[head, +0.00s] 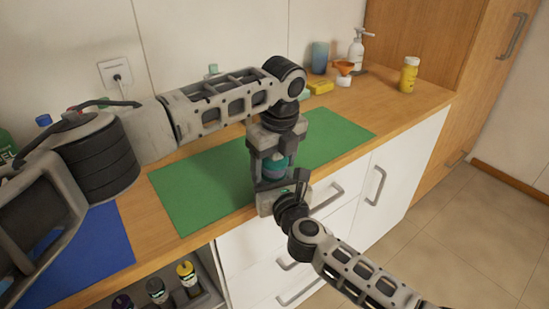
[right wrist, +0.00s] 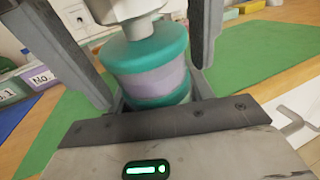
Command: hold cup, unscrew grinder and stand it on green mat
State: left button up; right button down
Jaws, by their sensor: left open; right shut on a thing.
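A teal cylinder with a lilac band (right wrist: 150,75) stands upright between my grippers; its teal side also shows in the head view (head: 278,162). I cannot tell where cup and grinder meet. A white piece with a narrow neck (right wrist: 125,14) is above its teal top, cut off by the frame. My right gripper (head: 280,190) is shut on the lower part from the front. My left gripper (head: 270,160) comes from above, open, its fingers on either side of the cylinder. The green mat (head: 195,190) lies on the counter behind, partly hidden by my left arm.
A blue mat (head: 95,250) lies at the left. A blue tumbler (head: 320,57), pump bottle (head: 356,48), orange funnel (head: 344,67), yellow block (head: 320,87) and yellow bottle (head: 409,75) stand at the back right. Several bottles sit in an open shelf (head: 205,300) below. The mat's right part is clear.

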pick_arm(q)
jog(key=c, duration=1)
jog(key=n, duration=0.3)
jog(key=shift+o, duration=0.2)
